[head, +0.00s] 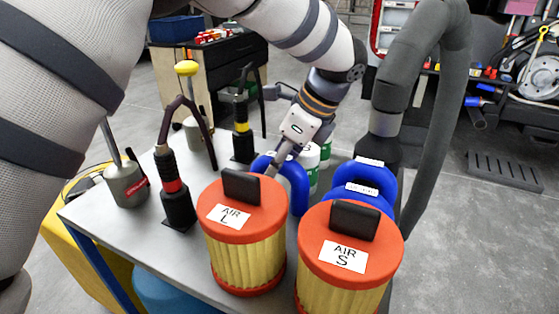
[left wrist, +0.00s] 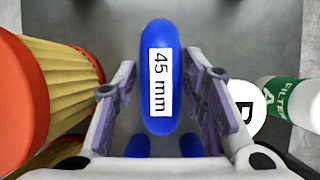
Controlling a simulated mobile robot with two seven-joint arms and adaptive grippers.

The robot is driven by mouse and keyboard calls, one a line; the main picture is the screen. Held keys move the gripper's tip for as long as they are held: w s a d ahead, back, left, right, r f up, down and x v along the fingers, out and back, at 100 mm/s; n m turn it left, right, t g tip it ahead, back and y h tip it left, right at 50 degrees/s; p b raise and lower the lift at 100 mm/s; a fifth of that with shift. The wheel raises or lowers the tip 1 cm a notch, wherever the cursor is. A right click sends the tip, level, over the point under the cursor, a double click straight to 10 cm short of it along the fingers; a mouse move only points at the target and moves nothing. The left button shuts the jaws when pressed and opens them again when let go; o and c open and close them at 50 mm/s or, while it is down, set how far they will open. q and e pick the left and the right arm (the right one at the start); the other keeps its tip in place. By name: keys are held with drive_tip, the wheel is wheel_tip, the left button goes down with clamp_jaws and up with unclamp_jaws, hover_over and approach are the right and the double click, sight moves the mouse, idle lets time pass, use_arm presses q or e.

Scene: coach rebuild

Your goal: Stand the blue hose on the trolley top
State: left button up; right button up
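A blue arched hose (head: 297,182) stands on the grey trolley top (head: 85,207), partly hidden behind the AIR L filter. The left wrist view shows the hose (left wrist: 160,45) with a white "45 mm" label. My left gripper (head: 281,160) is open above it; in the left wrist view its fingers (left wrist: 160,112) are on either side of the hose, with narrow gaps. Two more labelled blue hoses (head: 366,178) stand at the right, one behind the other, partly hidden by the AIR S filter. My right gripper is not in view.
The AIR L filter (head: 240,250) and AIR S filter (head: 345,270) stand close in front. White-green filter cans (head: 325,152) are just behind the gripper. A thick grey hose (head: 400,75) rises at right.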

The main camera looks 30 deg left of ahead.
use_arm(q)
drive_tip(key=v, duration=1.2)
drive_tip(key=shift+r+b, duration=0.15)
drive_tip(key=shift+b, duration=0.2)
